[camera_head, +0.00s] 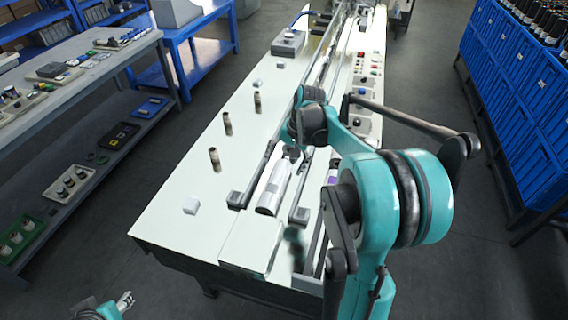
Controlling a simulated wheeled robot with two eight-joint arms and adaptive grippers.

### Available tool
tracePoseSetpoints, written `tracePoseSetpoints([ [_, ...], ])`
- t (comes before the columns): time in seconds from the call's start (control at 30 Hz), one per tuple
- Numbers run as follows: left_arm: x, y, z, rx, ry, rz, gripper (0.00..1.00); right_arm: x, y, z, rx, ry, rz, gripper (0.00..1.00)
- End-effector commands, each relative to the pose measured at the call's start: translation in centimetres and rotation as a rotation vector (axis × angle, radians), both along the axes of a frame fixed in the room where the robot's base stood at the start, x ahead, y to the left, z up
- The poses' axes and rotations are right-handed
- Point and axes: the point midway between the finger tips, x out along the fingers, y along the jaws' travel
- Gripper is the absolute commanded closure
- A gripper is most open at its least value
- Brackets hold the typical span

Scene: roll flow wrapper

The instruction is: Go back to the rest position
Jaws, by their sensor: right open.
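My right arm reaches over the long white machine (190,165) from the lower right. My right gripper (288,153) is small and partly hidden by its own wrist; it is open, just beyond the far end of a white and grey cylinder (272,190). I cannot tell whether it touches the cylinder, which lies along the machine's channel. My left gripper (125,301) is low at the bottom left, off the machine's near left corner. It is too small to tell whether its jaws are open.
Several short dark posts (227,124) and pale blocks (190,206) stand on the machine's left deck. A control panel (363,90) runs along its right side. Blue crates (515,140) on racks line the right. A loaded workbench (60,120) stands left. Grey floor is clear between them.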

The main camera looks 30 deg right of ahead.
Motion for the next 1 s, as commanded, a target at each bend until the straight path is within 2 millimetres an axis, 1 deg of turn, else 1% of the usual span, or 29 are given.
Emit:
tracePoseSetpoints([
  [0.3, 0.0, 0.0, 0.0, 0.0, 0.0, 0.0, 0.6, -0.1, 0.2, 0.1, -0.003, -0.003, 0.005, 0.22],
  [0.37, 0.0, 0.0, 0.0, 0.0, 0.0, 0.0, 0.6, -0.4, 0.8, 0.4, -0.013, -0.01, 0.02, 0.22],
  [0.47, 0.0, 0.0, 0.0, 0.0, 0.0, 0.0, 0.6, -1.5, 3.0, 1.4, -0.054, -0.042, 0.079, 0.22],
  [0.57, 0.0, 0.0, 0.0, 0.0, 0.0, 0.0, 0.6, -3.6, 6.1, 2.6, -0.119, -0.098, 0.177, 0.22],
  [0.6, 0.0, 0.0, 0.0, 0.0, 0.0, 0.0, 0.6, -4.7, 7.5, 3.0, -0.15, -0.125, 0.222, 0.22],
  [0.7, 0.0, 0.0, 0.0, 0.0, 0.0, 0.0, 0.6, -7.3, 10.5, 3.6, -0.228, -0.195, 0.337, 0.22],
  [0.8, 0.0, 0.0, 0.0, 0.0, 0.0, 0.0, 0.6, -10.1, 13.0, 3.6, -0.303, -0.265, 0.452, 0.22],
  [0.9, 0.0, 0.0, 0.0, 0.0, 0.0, 0.0, 0.6, -12.5, 15.0, 3.1, -0.375, -0.334, 0.559, 0.22],
  [1.0, 0.0, 0.0, 0.0, 0.0, 0.0, 0.0, 0.6, -14.4, 16.4, 2.4, -0.431, -0.393, 0.647, 0.22],
])
